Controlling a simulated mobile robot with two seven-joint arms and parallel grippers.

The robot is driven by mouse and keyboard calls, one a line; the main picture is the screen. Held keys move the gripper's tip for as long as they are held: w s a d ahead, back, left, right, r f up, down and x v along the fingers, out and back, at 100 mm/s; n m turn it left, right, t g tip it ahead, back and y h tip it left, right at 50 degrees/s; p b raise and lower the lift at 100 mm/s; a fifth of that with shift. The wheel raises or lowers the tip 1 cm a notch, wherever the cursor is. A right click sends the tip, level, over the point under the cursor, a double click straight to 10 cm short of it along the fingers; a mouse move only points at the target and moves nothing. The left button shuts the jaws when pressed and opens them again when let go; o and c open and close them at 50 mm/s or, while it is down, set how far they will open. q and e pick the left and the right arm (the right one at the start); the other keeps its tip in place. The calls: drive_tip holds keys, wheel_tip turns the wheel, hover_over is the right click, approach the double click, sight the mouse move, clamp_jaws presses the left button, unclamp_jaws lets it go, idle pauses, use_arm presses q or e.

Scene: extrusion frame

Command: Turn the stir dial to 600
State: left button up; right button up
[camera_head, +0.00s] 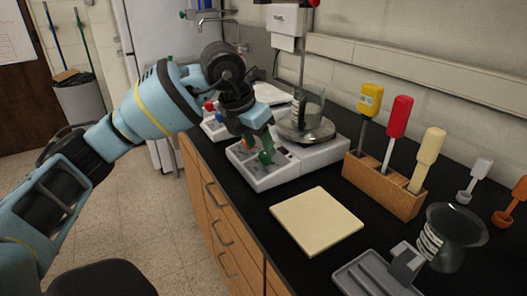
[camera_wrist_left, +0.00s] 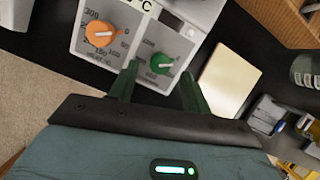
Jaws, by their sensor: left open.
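The hotplate stirrer (camera_head: 262,176) stands on the black bench. Its front panel carries a green dial (camera_wrist_left: 161,63), which I take as the stir dial, and an orange dial (camera_wrist_left: 101,33) beside it. The green dial also shows in the head view (camera_head: 266,157). Its white pointer mark points right in the wrist view; the small scale numbers around it are hard to read. My left gripper (camera_wrist_left: 158,76) is open, with one green finger to each side of the green dial. I cannot tell whether the fingers touch it. My right gripper is not in view.
A glass beaker (camera_head: 309,103) stands on the hotplate's round plate. Another similar device (camera_head: 213,128) stands behind to the left. A cream pad (camera_head: 317,221) lies in front to the right.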

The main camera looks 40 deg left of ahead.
sight(264, 153)
use_arm(q)
drive_tip(key=shift+x, duration=1.75)
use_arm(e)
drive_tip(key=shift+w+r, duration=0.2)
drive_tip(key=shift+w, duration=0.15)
use_arm(q)
drive_tip(key=c, duration=1)
